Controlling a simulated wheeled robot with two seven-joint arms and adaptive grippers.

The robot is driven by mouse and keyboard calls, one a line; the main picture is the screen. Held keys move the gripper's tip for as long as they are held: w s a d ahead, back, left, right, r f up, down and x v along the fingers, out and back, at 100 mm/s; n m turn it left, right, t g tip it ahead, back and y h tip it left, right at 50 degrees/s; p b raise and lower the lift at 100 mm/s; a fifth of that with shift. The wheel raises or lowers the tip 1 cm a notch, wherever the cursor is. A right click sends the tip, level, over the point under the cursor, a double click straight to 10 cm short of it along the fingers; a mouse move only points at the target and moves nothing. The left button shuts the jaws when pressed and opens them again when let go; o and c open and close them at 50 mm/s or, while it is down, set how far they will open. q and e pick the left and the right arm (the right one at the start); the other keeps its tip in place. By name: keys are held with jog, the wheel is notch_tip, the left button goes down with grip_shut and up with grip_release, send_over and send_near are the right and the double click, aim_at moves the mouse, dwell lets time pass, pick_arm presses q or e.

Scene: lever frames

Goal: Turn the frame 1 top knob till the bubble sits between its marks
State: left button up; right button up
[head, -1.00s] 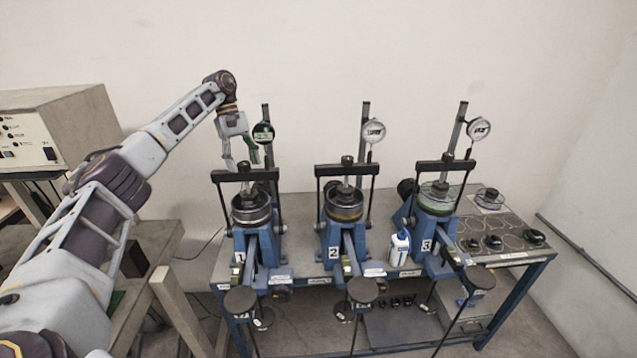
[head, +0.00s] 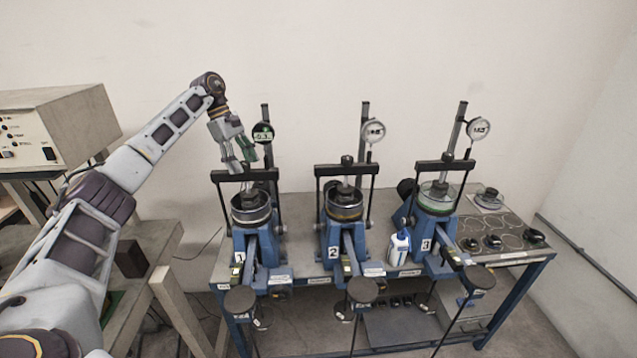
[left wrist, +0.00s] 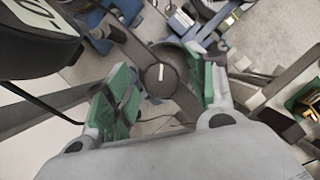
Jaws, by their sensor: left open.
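Frame 1 (head: 244,245) is the leftmost of three blue lever frames on the bench, with a black crossbar on top. Its top knob (left wrist: 160,77) is round and black with a white line, seen from above in the left wrist view. My left gripper (head: 241,165) is over the crossbar of frame 1. In the left wrist view its green-padded fingers (left wrist: 163,90) are open, one on each side of the knob, with gaps showing. In the head view the gripper partly hides the knob. I cannot make out the bubble or its marks. My right gripper is not in view.
Frame 2 (head: 342,240) and frame 3 (head: 428,235) stand to the right. A white bottle (head: 398,248) stands between them. A beige instrument box (head: 60,125) is at left.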

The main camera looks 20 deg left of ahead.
pick_arm(q)
jog(key=shift+n+t, duration=0.8)
jog(key=shift+n, duration=1.2)
jog(key=shift+n+t+y, duration=0.3)
jog(key=shift+n+t, duration=0.2)
jog(key=shift+n, duration=1)
jog(key=shift+n+t+y+b, duration=0.3)
jog(key=shift+n+b, duration=0.55)
jog(key=shift+n, duration=0.35)
jog(key=shift+s+n+t+y+b, duration=0.1)
jog(key=shift+n+t+y+b, duration=0.25)
jog(key=shift+n+b, duration=0.7)
jog(key=shift+n+t+y+b, duration=0.25)
jog(key=shift+n+y+b, duration=0.25)
jog(key=shift+n, duration=1.05)
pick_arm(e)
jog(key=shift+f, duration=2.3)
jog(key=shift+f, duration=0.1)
